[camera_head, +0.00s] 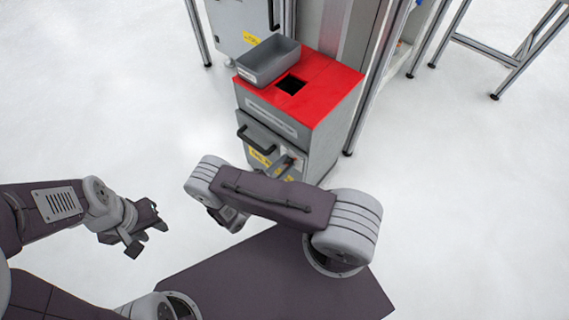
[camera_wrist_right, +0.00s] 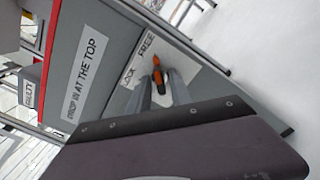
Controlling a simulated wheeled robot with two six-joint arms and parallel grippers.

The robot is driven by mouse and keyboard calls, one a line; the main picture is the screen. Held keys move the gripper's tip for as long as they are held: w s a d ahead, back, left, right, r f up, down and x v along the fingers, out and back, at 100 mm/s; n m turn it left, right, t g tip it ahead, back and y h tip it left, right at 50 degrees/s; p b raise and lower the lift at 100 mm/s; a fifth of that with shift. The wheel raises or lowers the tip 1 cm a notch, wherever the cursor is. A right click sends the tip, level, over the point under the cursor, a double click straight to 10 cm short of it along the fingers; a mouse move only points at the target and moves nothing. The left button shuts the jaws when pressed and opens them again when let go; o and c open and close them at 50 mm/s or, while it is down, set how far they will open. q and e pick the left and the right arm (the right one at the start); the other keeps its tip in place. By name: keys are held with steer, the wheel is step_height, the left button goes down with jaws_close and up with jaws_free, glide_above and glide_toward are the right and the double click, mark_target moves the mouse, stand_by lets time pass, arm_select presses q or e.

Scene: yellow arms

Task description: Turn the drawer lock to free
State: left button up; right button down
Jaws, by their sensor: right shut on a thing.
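The drawer lock is a small lever with an orange end (camera_wrist_right: 157,76) on the grey cabinet front, beside the printed words LOCK and FREE. In the right wrist view my right gripper (camera_wrist_right: 160,82) is shut on this lever, one finger on each side. The lever points roughly toward FREE; its exact angle is hard to judge because the fingers cover part of it. In the head view the lock plate (camera_head: 292,157) shows at the right of the cabinet front, partly behind my right arm. My left gripper (camera_head: 146,237) is open and empty, away from the cabinet.
The grey cabinet has a red top (camera_head: 322,80) with a square hole. A grey bin (camera_head: 267,62) sits on its left edge. A dark drawer handle (camera_head: 255,142) is left of the lock. Metal frame legs (camera_head: 375,75) stand behind. The white floor at left is clear.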

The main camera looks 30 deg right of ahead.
stand_by(0.5)
steer(key=c, duration=1.5)
jaws_free()
steer(key=p+v, duration=0.1)
steer(key=v, duration=0.8)
steer(key=shift+p, duration=0.4)
